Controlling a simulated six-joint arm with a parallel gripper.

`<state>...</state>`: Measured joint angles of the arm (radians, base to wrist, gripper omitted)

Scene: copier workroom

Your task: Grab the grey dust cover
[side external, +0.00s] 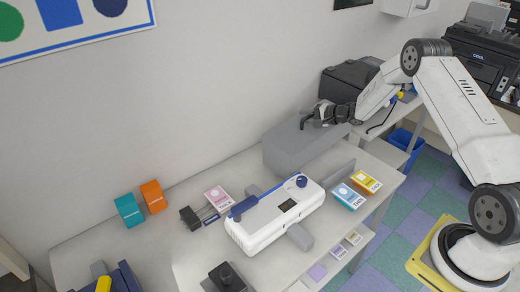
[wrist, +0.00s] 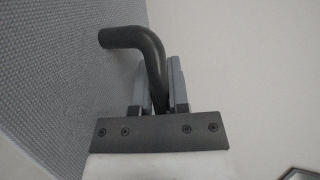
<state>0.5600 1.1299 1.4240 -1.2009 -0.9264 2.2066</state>
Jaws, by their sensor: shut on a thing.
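The grey dust cover (side external: 288,148) is a box-shaped cover at the back of the table, near the wall, in the side view. Its grey textured surface (wrist: 60,75) fills the left of the wrist view. A dark bent handle (wrist: 130,38) passes between the two fingers of my gripper (wrist: 159,85), which are shut on it. In the side view my gripper (side external: 312,116) is at the cover's upper right end. I cannot tell whether the cover rests fully on the table or is slightly raised.
A white machine with a blue bar (side external: 262,222) stands in front of the cover. Blue and yellow boxes (side external: 349,196) lie to its right. Teal and orange holders (side external: 128,210) stand at the left. A dark machine (side external: 345,82) is behind my gripper, and the wall is close.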

